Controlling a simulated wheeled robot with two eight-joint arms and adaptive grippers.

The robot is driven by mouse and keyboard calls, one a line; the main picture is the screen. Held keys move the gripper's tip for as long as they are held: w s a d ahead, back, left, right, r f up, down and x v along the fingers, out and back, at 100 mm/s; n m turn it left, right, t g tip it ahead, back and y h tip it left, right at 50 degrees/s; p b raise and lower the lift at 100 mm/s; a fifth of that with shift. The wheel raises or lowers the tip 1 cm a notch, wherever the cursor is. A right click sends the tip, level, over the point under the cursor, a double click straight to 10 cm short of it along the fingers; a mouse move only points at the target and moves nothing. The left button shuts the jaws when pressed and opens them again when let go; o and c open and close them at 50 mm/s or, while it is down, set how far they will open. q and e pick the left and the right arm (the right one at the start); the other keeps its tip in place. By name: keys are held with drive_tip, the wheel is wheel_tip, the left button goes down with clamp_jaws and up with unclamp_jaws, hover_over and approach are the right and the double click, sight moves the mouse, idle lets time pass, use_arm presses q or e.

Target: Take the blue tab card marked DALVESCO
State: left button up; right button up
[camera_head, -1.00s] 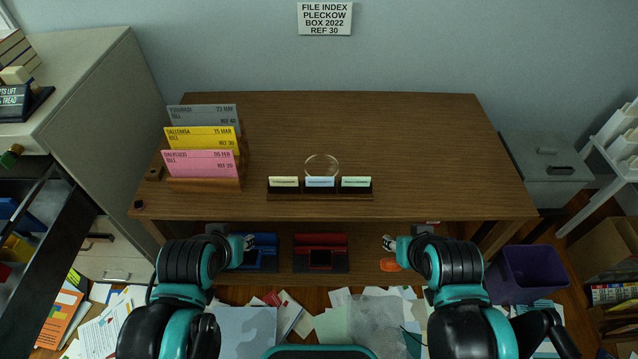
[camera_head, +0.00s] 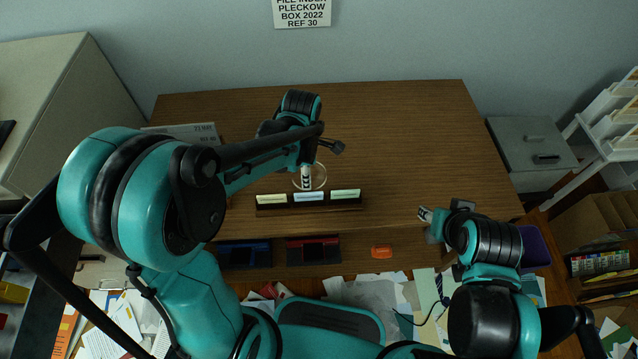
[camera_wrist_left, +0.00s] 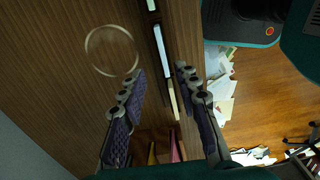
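A dark holder (camera_head: 310,207) on the desk bears three tab cards: cream (camera_head: 271,199), pale blue (camera_head: 309,197) and pale green (camera_head: 345,194). The writing on them is too small to read. My left gripper (camera_head: 307,181) is over the desk just behind the holder, close to the blue card. In the left wrist view, the left gripper (camera_wrist_left: 160,72) has its fingers spread and empty; the blue card (camera_wrist_left: 162,52) shows just beyond the gap between the fingertips. The cream card (camera_wrist_left: 172,98) shows between the fingers. My right gripper (camera_head: 425,214) is near the desk's front edge, its fingers unclear.
A clear round disc (camera_wrist_left: 112,50) lies behind the holder. A blue item (camera_head: 245,253) and red item (camera_head: 314,250) sit below. The desk's back and right are clear.

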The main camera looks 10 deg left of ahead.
sight(309, 193)
use_arm(q)
wheel_tip(309, 193, down, 3)
drive_tip(key=shift+d+r+b, duration=0.1)
drive_tip(key=shift+b, duration=0.6)
drive_tip(key=f+b, duration=0.1)
drive_tip(key=f, duration=0.1)
drive_tip(key=f+b, duration=0.1)
drive_tip(key=f, duration=0.1)
drive_tip(key=shift+s+d+f, duration=0.15)
drive_tip(key=shift+s+f, duration=0.05)
drive_tip(key=shift+f+b, duration=0.35)
drive_tip(key=shift+f, duration=0.05)
drive_tip(key=shift+r, duration=0.1)
drive_tip(key=shift+c, duration=0.9)
clamp_jaws()
